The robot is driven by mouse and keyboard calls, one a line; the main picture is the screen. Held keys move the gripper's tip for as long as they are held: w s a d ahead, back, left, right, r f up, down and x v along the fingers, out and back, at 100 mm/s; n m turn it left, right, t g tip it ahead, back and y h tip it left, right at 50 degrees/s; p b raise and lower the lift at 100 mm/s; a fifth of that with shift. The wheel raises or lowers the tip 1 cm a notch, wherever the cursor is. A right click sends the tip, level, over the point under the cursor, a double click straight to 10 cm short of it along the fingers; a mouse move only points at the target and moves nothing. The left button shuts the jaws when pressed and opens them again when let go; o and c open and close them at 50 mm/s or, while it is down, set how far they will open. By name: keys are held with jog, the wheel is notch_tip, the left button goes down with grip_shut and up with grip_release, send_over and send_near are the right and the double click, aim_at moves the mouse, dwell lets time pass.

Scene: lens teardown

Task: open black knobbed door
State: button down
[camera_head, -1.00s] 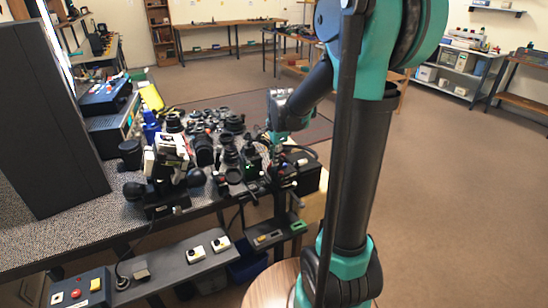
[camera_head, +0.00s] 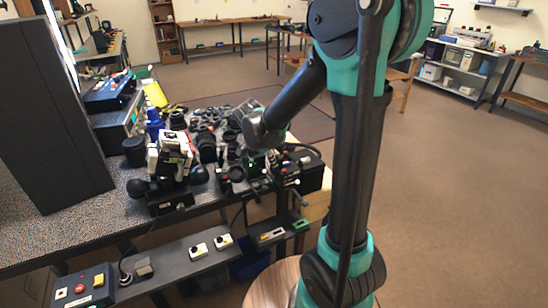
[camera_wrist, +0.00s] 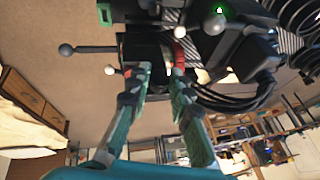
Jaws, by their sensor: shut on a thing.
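In the wrist view, my gripper (camera_wrist: 160,72) reaches up from the bottom with its two teal-and-dark fingers. The fingertips are at a dark, block-like part, which seems to be the black knobbed door (camera_wrist: 146,50), and are shut on it. A rod with a grey ball knob (camera_wrist: 67,50) sticks out to the left of this part. Red pieces show beside the right fingertip. The exact contact is partly hidden by the fingers. In the head view, my wrist is over the right end of the cluttered bench, and the fingertips and door cannot be made out.
A black box (camera_head: 312,174) with cables stands at the bench's right end. Several dark lens parts crowd the bench beside my wrist. A black and white device (camera_head: 170,158) stands to the left. In the wrist view, black cables (camera_wrist: 235,100) curve right of the fingers. Carpet floor at right is clear.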

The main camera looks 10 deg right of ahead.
jog(key=shift+s+a+f+h, duration=0.1)
jog(key=shift+a+f+h, duration=0.2)
jog(key=shift+h, duration=0.4)
jog(key=shift+t, duration=0.3)
jog(key=c, duration=1.3)
grip_release()
jog(key=shift+c, duration=0.2)
jog(key=shift+a, duration=0.1)
jog(key=v, duration=1.2)
